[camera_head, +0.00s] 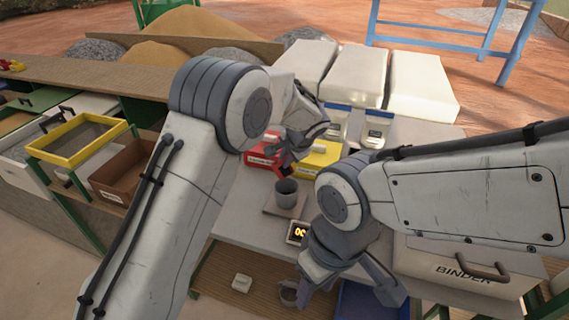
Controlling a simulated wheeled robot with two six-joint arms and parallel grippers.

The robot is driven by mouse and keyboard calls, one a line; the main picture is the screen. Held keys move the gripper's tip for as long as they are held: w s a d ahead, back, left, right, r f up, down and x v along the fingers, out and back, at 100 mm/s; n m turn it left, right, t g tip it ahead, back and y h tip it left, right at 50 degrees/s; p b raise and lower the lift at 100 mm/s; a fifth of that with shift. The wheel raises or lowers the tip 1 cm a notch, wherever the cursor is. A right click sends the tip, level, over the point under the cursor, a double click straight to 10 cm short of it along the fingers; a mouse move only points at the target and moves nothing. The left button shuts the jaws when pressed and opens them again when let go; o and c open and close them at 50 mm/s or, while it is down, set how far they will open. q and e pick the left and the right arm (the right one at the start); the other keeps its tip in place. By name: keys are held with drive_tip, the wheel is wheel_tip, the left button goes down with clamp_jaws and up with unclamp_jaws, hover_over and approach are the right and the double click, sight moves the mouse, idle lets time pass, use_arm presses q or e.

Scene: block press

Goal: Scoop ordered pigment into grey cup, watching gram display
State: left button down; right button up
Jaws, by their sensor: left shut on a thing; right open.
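The grey cup (286,194) stands upright on the scale plate (271,208). The lit gram display (297,232) is partly covered by my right arm; its visible digits look like zeros. A red bin (257,160) and a yellow bin (318,154) stand behind the cup. My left gripper (287,158) is over the edge of the red bin, shut on a small dark thing, mostly hidden, perhaps a scoop. What is inside the bins is hard to see. My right gripper (350,286) is open and points down at the table's front edge, right of the display.
Clear jars (377,128) and white sacks (420,85) stand at the back. A box marked BINDER (468,275) is at the front right. A yellow-framed sieve (78,138) and a brown box (120,175) are on the left. A blue crate (365,302) sits below.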

use_arm(q)
drive_tip(key=shift+s+d+f+t+y+b, duration=0.15)
drive_tip(key=shift+s+d+t+y+b, duration=0.55)
drive_tip(key=shift+b, duration=3.15)
drive_tip(key=shift+s+d+f+t+y+b, duration=0.25)
drive_tip(key=shift+t+y+b, duration=0.75)
drive_tip(key=shift+b, duration=2.85)
drive_tip(key=shift+s+r, duration=0.15)
wheel_tip(320, 180, up, 5)
drive_tip(key=g+h+p, duration=0.7)
drive_tip(key=p, duration=2.6)
drive_tip(key=shift+g, duration=0.4)
